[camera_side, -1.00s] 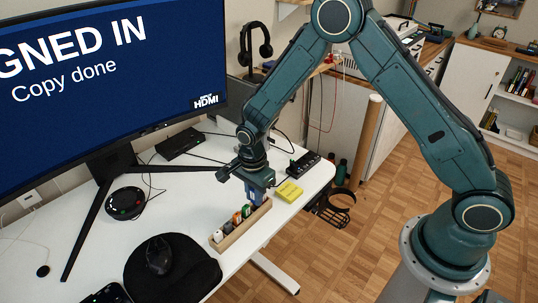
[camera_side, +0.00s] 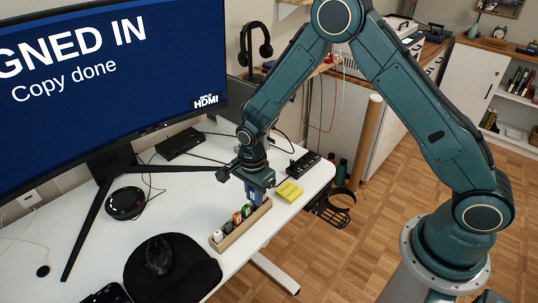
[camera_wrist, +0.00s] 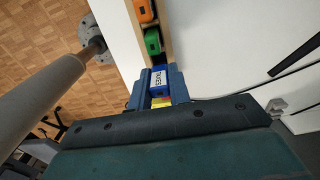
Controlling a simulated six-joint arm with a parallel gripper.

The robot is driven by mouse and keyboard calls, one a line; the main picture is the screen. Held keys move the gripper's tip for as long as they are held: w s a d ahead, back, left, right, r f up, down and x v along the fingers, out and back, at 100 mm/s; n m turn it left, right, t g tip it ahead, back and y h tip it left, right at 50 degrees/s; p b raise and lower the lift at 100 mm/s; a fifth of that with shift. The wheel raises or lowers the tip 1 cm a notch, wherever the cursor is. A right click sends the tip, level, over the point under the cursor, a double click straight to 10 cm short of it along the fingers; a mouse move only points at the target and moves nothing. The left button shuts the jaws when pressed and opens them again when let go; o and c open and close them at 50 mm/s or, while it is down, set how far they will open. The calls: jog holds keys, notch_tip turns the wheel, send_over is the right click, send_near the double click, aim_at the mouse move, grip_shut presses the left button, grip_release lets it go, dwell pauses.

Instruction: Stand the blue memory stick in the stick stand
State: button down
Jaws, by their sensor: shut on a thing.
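The blue memory stick, labelled "TAXES" (camera_wrist: 160,76), is between the fingers of my gripper (camera_wrist: 159,88) in the wrist view. My gripper (camera_side: 252,195) is shut on it and points down at the far end of the stick stand in the side view. The stick stand (camera_side: 243,235) is a long, narrow wooden tray on the desk. It holds several sticks, among them a green one (camera_wrist: 152,41) and an orange one (camera_wrist: 144,10). The blue stick is in line with this row. Its lower end is hidden, so I cannot tell how deep it sits.
A yellow sticky note (camera_side: 287,192) lies right of the stand, near the desk edge. A black box (camera_side: 304,164) lies behind it. A mouse (camera_side: 159,254) on a black mat (camera_side: 190,275) is at the front. The monitor (camera_side: 110,70) stands at the left.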

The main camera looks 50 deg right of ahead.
jog(key=shift+f, duration=0.95)
dwell(0.5)
jog(key=c, duration=1.2)
grip_release()
jog(key=shift+c, duration=0.2)
jog(key=shift+r, duration=0.15)
notch_tip(320, 180, up, 14)
jog(key=shift+f, duration=0.25)
